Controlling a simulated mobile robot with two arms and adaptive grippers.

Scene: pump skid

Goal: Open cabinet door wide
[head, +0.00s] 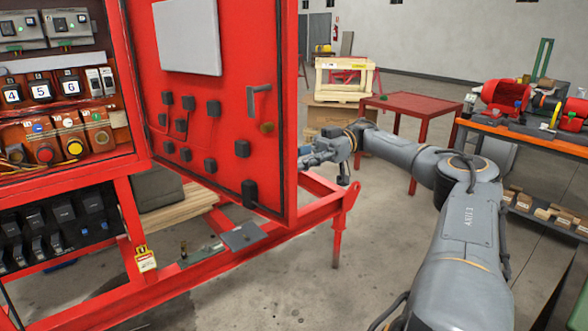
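The red cabinet door (225,110) stands open, hinged at its left side by the red cabinet (130,90). Its inner face shows a pale panel, several dark blocks and a grey handle (259,101). My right gripper (306,156) is just right of the door's free edge, at about mid-height, with its fingers pointing left toward that edge. I cannot tell whether it touches the door, and its fingers are too small to show whether they are open or shut. My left gripper is not in view.
Switches and buttons (72,147) fill the open cabinet. The red skid frame (325,205) extends below the door. A red table (408,104) and a crate (344,80) stand behind; an orange-topped bench (520,136) is at right. Bare floor (320,290) lies in front.

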